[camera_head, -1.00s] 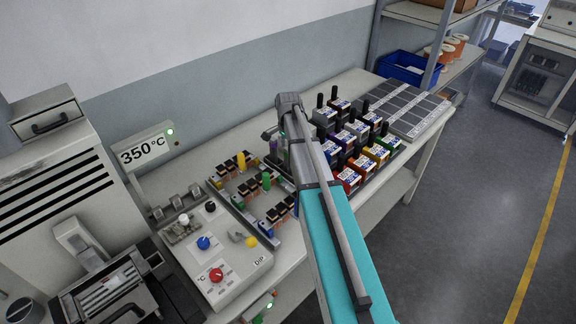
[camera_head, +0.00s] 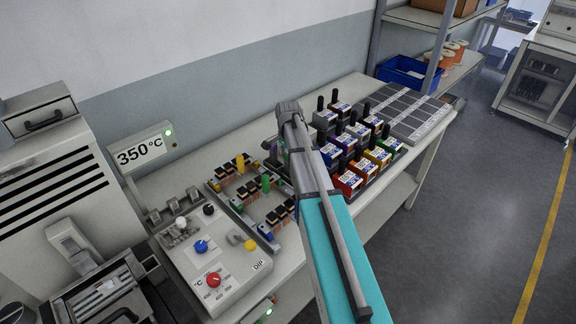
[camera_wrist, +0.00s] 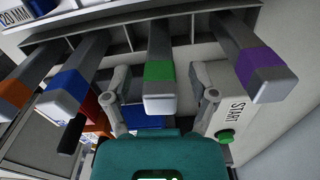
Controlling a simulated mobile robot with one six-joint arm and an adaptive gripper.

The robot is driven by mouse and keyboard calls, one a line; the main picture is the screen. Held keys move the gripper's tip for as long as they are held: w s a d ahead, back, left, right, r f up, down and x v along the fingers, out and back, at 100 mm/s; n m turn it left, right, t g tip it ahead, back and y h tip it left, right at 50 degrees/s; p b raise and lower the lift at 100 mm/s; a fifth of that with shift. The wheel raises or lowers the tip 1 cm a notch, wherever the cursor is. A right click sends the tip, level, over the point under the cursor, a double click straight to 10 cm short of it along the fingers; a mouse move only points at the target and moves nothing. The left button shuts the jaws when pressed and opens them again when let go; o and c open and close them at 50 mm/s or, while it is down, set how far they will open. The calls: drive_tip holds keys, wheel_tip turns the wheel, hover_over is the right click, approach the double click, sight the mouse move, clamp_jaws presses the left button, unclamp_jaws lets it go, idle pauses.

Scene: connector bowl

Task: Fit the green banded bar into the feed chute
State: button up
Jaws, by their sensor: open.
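In the wrist view, a grey bar with a green band (camera_wrist: 159,70) and a pale end block points toward the camera from a divided rack (camera_wrist: 120,40). My gripper (camera_wrist: 161,76) is open, with one finger on each side of this bar near its banded end. Gaps show between the fingers and the bar, and I cannot tell of any contact. In the head view, my arm hides the gripper and most of the bars. I cannot clearly identify the feed chute in either view.
Neighbouring bars have blue (camera_wrist: 69,82), orange (camera_wrist: 14,90) and purple (camera_wrist: 262,66) bands. A START box with a green button (camera_wrist: 226,136) stands close by the right finger. In the head view, a control box marked DIP (camera_head: 215,265) and several labelled bottles (camera_head: 350,180) flank my arm.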

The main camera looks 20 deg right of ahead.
drive_tip(key=shift+c, duration=0.2)
clamp_jaws()
drive_tip(key=shift+r, duration=0.15)
idle(0.3)
wheel_tip(320, 180, up, 2)
drive_tip(key=shift+r+p, duration=0.1)
drive_tip(key=shift+p, duration=1.1)
drive_tip(key=s+a+r+p, duration=0.1)
drive_tip(key=s+r+p, duration=0.9)
drive_tip(key=s, duration=0.4)
drive_tip(key=shift+a+r+p, duration=0.25)
drive_tip(key=shift+a+p, duration=0.05)
drive_tip(key=shift+a, duration=0.1)
